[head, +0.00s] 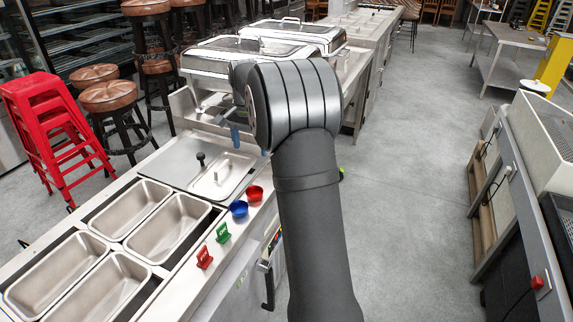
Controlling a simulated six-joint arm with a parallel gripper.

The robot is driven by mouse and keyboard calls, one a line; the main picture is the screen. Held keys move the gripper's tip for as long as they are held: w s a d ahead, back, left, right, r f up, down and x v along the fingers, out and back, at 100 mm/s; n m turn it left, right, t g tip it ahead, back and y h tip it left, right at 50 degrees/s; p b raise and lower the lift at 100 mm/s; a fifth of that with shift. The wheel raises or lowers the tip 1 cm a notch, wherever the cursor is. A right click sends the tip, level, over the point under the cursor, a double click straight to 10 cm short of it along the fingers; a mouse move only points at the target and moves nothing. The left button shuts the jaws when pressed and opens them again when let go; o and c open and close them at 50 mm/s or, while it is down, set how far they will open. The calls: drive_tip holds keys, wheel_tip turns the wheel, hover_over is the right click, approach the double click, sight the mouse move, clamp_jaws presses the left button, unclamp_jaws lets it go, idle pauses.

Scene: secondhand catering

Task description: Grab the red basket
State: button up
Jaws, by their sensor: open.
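A small red round open-topped container (255,193), which looks like the red basket, sits on the steel counter's front ledge. A blue one (238,208) like it stands beside it, nearer to me. My gripper (243,140) is open, beyond and above these two, over the far part of the counter. Its bluish fingertips point down, and nothing shows between them. My dark wrist hides part of the gripper.
A green holder (222,232) and a red holder (204,257) stand nearer on the ledge. Left are several steel pans (145,208) and a lidded pan (221,177). Chafing dishes (215,58) stand beyond. The floor (410,190) at right is clear.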

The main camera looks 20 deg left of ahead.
drive_tip(key=n, duration=2.2)
hover_over(254, 189)
drive_tip(key=s+d, duration=0.2)
drive_tip(key=f, duration=1.2)
drive_tip(key=shift+w+a+f, duration=0.2)
drive_tip(key=shift+w+f, duration=0.05)
drive_tip(key=shift+f, duration=0.05)
drive_tip(key=shift+s+f, duration=0.15)
drive_tip(key=shift+f, duration=1.15)
drive_tip(key=shift+s+f, duration=0.1)
drive_tip(key=shift+f, duration=1.2)
drive_tip(key=c, duration=1)
